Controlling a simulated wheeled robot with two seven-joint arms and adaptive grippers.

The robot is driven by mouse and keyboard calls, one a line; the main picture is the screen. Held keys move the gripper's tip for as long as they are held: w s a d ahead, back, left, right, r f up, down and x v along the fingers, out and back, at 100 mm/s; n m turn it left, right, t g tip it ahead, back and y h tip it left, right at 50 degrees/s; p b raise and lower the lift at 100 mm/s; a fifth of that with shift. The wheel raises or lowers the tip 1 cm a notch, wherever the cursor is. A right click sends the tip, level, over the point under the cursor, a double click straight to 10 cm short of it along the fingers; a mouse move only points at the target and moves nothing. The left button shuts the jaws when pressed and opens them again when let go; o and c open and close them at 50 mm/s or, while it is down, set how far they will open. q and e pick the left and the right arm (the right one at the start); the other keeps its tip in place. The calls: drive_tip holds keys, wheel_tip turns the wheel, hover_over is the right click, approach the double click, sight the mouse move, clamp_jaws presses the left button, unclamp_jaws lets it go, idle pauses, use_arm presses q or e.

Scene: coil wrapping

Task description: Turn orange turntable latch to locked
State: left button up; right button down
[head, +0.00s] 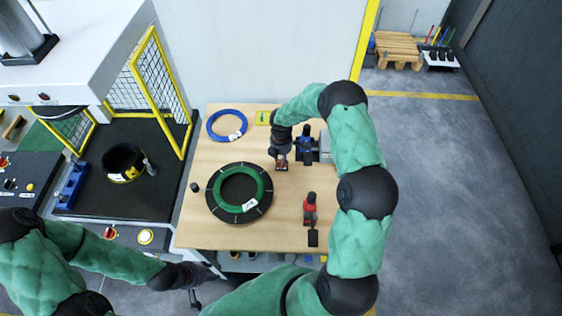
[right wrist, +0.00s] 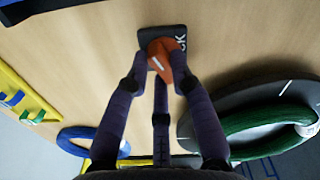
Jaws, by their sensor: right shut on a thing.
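The orange turntable latch (right wrist: 163,50) sits on a small dark base plate (right wrist: 149,34) in the right wrist view. Part of a white label ending in "CK" shows beside it; the rest is hidden. My right gripper (right wrist: 162,75) is shut on the latch, with its fingers around it; the gripper shows in the head view (head: 281,164) above the table. The latch bears a pale stripe; I cannot tell its locked state. The black turntable (head: 212,198) with a green coil (head: 226,195) lies left of the gripper. My left gripper (head: 195,298) is low at the front, its fingers unclear.
A blue coil (head: 212,122) lies at the table's (head: 265,236) back left. A red clamp-like tool (head: 310,207) stands at right front, and a blue-and-grey device (head: 306,146) stands behind the right gripper. A machine with a yellow-framed mesh guard (head: 157,85) stands left.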

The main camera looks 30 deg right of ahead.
drive_tip(key=m+b, duration=0.3)
drive_tip(key=m, duration=0.1)
drive_tip(key=shift+d+m, duration=0.1)
drive_tip(key=shift+m, duration=0.6)
drive_tip(key=c, duration=1.1)
unclamp_jaws()
drive_tip(key=shift+o, duration=0.2)
wheel_tip(320, 180, up, 12)
drive_tip(key=shift+r, duration=0.1)
